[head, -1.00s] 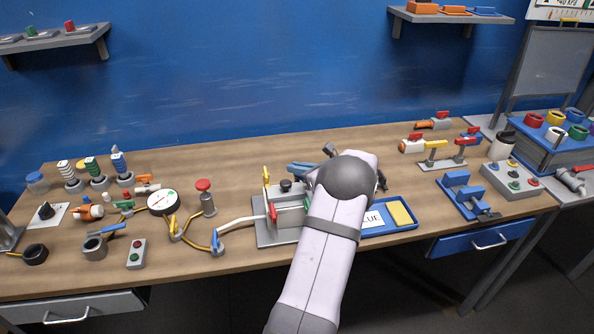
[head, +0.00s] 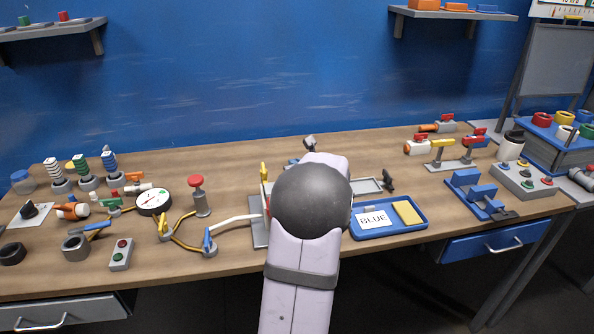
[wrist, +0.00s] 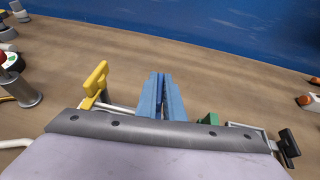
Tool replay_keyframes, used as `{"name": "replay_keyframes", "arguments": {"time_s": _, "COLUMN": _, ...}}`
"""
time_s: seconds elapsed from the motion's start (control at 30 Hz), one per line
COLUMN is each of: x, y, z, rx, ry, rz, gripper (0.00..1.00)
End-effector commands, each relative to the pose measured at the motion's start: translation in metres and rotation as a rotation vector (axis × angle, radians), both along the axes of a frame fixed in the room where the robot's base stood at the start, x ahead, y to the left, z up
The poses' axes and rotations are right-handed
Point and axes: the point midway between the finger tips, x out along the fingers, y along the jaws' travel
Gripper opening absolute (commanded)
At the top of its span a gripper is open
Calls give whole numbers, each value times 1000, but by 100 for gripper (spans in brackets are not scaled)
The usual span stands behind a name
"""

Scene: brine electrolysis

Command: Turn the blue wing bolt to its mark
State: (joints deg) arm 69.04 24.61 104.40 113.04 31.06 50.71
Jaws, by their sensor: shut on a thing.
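My gripper (wrist: 162,80) shows in the wrist view as two pale blue fingers close together, with a thin darker blue strip between them. This strip seems to be the blue wing bolt (wrist: 161,88), mostly hidden by the fingers. Its mark cannot be seen. A yellow wing bolt (wrist: 96,78) stands left of the fingers, and a bit of a green part (wrist: 210,118) shows to their right. In the head view my arm covers the gripper, the blue bolt and most of the grey fixture (head: 258,232). The yellow wing bolt (head: 263,172) shows at its left.
A blue tray (head: 390,232) with a card (head: 373,219) reading BLUE and a yellow block (head: 408,213) lies right of my arm. A red-knobbed post (head: 199,197) and a gauge (head: 153,202) stand to the left. The bench behind the fixture is mostly clear.

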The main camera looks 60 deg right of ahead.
Motion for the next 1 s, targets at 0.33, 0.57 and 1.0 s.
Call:
{"name": "replay_keyframes", "arguments": {"time_s": 0.33, "x": 0, "y": 0, "z": 1, "rx": 0, "ry": 0, "rz": -4, "gripper": 0}}
{"name": "replay_keyframes", "arguments": {"time_s": 0.57, "x": 0, "y": 0, "z": 1, "rx": -1, "ry": 0, "rz": -4, "gripper": 27}}
{"name": "replay_keyframes", "arguments": {"time_s": 1.0, "x": -11, "y": 8, "z": 7, "rx": -3, "ry": 0, "rz": -4, "gripper": 27}}
